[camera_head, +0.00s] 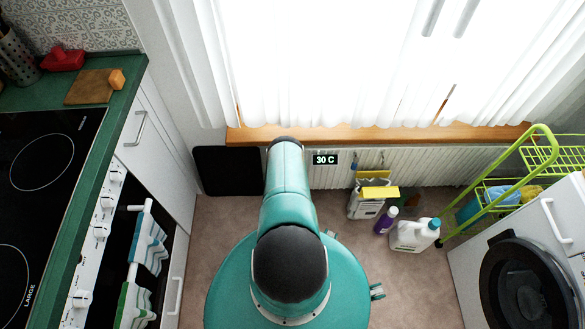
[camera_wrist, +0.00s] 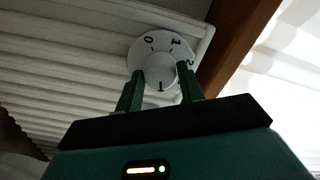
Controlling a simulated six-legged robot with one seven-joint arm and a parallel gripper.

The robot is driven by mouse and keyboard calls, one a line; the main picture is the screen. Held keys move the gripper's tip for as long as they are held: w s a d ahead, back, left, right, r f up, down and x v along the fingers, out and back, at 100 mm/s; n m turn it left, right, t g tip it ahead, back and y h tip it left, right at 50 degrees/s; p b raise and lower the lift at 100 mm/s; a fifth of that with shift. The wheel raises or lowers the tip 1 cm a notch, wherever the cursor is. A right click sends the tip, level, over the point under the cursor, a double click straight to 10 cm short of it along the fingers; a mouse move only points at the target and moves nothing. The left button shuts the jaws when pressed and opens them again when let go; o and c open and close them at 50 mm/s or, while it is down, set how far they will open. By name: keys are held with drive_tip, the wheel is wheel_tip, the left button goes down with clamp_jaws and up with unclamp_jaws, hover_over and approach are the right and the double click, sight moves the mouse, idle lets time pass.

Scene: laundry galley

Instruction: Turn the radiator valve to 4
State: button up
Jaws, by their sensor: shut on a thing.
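The radiator valve is a round white knob (camera_wrist: 160,57) with dark numbers on its face. In the wrist view it sits at the upper middle, with 0, 1 and 2 legible along its upper rim and a dark mark low on its hub. My gripper (camera_wrist: 161,80) has its two green fingers on either side of the knob's hub, shut on it. In the head view my arm hides the valve and the gripper. The white ribbed radiator (camera_head: 420,168) runs under the window sill and also fills the left of the wrist view (camera_wrist: 60,60).
A small display (camera_head: 325,159) reading 30 C is on the radiator. A box (camera_head: 366,201), a purple bottle (camera_head: 386,220) and a white jug (camera_head: 415,234) stand on the floor to the right. A green trolley (camera_head: 540,150) is beyond them. A wooden sill (camera_head: 400,134) runs above.

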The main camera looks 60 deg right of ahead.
idle(0.4)
drive_tip(key=o, duration=1)
drive_tip(key=shift+a, duration=0.1)
drive_tip(key=v, duration=1.3)
drive_tip(key=shift+s+a, duration=0.15)
drive_tip(key=shift+a, duration=0.15)
